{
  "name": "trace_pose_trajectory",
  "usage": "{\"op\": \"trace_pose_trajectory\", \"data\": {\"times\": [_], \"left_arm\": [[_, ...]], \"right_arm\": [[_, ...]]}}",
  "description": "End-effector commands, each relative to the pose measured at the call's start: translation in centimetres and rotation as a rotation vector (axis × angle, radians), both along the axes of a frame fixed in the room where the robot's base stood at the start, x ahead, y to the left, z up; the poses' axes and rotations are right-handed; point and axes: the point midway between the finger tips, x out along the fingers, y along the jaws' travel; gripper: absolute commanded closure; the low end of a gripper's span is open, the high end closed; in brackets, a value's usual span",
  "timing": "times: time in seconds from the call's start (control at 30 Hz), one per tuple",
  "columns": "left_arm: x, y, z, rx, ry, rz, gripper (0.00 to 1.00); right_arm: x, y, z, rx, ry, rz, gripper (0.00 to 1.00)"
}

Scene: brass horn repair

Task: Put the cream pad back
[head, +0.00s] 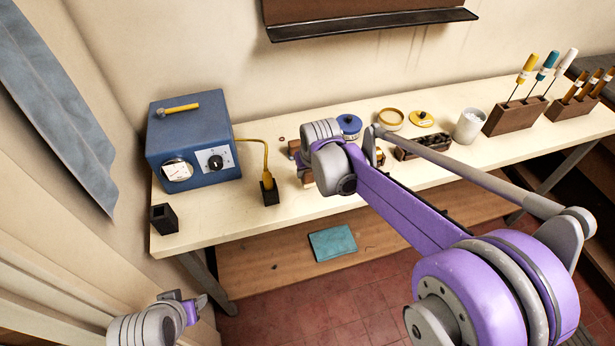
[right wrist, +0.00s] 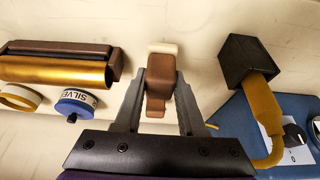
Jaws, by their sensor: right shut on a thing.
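My right gripper (right wrist: 161,100) is shut on the brown block, one grey finger on each side. In the head view my right gripper (head: 300,168) is over the workbench, and my own wrist hides most of what it holds. I cannot tell whether the pad touches the bench. My left gripper (head: 190,305) is low at the left, off the bench; its jaws are too unclear to judge.
A blue power box (head: 195,145) and a yellow-handled tool in a black holder (head: 270,192) stand left of my right gripper. A brass tube (right wrist: 55,70) lies nearby. Bare bench shows front-left.

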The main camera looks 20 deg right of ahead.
Motion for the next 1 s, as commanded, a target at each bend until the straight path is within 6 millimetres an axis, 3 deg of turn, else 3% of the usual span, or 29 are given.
{"op": "trace_pose_trajectory", "data": {"times": [0.17, 0.57, 0.6, 0.73, 1.0], "left_arm": [[-0.1, 0.0, -0.2, 0.0, 0.001, 0.0, 0.47], [-0.2, 0.0, -0.6, 0.0, 0.003, 0.0, 0.47], [-0.2, 0.0, -0.5, 0.0, 0.003, 0.0, 0.47], [-0.1, 0.0, -0.5, 0.0, 0.003, 0.0, 0.47], [-0.1, 0.0, -0.4, 0.0, 0.003, 0.0, 0.47]], "right_arm": [[0.0, 0.0, -2.3, 0.0, 0.0, 0.0, 1.0], [0.0, 0.0, -2.9, 0.0, 0.001, 0.0, 1.0], [0.0, 0.0, -2.8, 0.0, 0.0, 0.0, 0.55], [0.0, 0.0, -2.7, 0.0, 0.0, 0.0, 0.32], [0.0, 0.0, -2.7, 0.0, 0.0, 0.0, 0.31]]}}
